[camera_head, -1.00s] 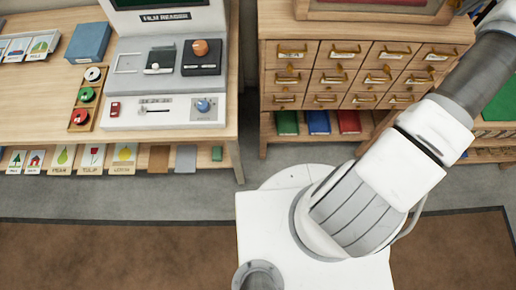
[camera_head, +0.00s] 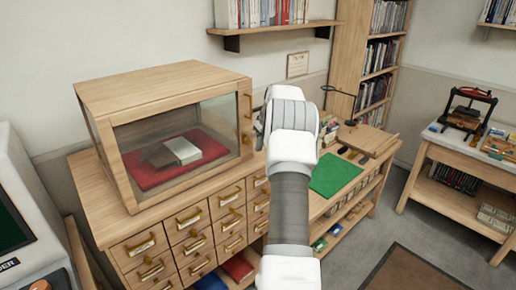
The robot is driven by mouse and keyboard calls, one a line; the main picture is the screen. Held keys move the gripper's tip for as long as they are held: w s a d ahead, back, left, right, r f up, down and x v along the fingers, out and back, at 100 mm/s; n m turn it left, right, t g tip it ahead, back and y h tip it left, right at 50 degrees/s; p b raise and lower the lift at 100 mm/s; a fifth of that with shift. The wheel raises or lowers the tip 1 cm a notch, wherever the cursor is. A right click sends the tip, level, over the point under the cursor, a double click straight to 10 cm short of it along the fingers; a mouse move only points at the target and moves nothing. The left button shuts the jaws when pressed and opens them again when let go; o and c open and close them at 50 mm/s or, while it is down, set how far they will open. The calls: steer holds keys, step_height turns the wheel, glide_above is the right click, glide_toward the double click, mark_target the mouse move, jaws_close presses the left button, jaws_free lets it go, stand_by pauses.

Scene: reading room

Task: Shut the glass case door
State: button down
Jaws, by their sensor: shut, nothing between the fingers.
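The glass case (camera_head: 165,82) is a wooden box with glass panes, standing on the drawer cabinet at the left of the head view. Its glass door (camera_head: 228,112) faces the front and has a wooden frame with a brass handle (camera_head: 247,106) at the right edge. The door looks in line with the case or close to it; I cannot tell whether a gap is left. Inside, a grey and white book (camera_head: 182,150) lies on a red cushion (camera_head: 150,175).
The wooden drawer cabinet (camera_head: 190,240) stands below the case. A green mat (camera_head: 336,174) lies on the worktop to the right of my arm. A side table (camera_head: 455,160) with a press stands at the far right.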

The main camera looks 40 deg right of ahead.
steer(key=s+b+v, duration=0.1)
steer(key=v, duration=0.9)
steer(key=shift+d, duration=0.15)
steer(key=shift+s, duration=0.1)
